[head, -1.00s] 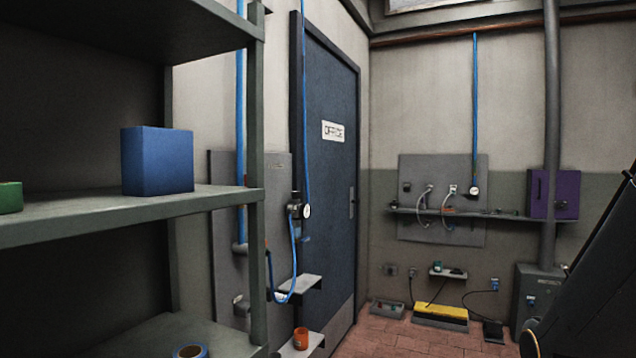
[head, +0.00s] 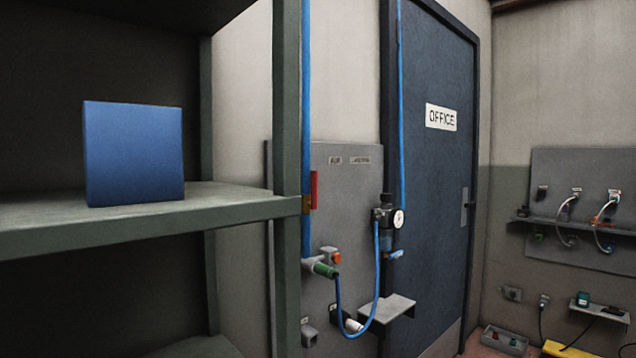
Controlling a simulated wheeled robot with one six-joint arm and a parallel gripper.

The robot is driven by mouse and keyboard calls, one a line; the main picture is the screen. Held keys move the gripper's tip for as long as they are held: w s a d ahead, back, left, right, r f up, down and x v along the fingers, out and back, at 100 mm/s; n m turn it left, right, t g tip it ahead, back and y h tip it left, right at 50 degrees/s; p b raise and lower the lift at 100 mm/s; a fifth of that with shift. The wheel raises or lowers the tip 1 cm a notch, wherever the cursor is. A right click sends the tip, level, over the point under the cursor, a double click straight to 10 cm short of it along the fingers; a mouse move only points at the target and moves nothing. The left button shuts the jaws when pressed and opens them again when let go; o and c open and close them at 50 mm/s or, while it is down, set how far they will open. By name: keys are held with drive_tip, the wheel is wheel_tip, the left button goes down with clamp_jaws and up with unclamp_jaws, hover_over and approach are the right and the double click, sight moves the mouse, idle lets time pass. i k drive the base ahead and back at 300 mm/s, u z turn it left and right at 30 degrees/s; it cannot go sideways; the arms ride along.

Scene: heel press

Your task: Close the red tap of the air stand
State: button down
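The air stand is a grey wall panel (head: 345,180) left of the office door, with a blue pipe (head: 307,120) running down it. A red lever (head: 313,188) stands upright along this pipe, just right of the shelf post, with a small brass-coloured body (head: 306,204) at its lower end. The post partly hides the pipe and the valve body. A gauge (head: 398,218) with a regulator is to its right. Below are a green coupling (head: 325,270) and a looping blue hose (head: 375,290). My gripper is not in view.
A grey shelf rack (head: 240,210) with a blue box (head: 134,153) fills the left foreground, its post (head: 287,150) close beside the red lever. A small grey ledge (head: 388,308) juts out below the gauge. The office door (head: 432,190) is shut.

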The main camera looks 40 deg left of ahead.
sight(313, 174)
drive_tip(key=u, duration=0.7)
drive_tip(key=i, duration=1)
drive_tip(key=u, duration=0.9)
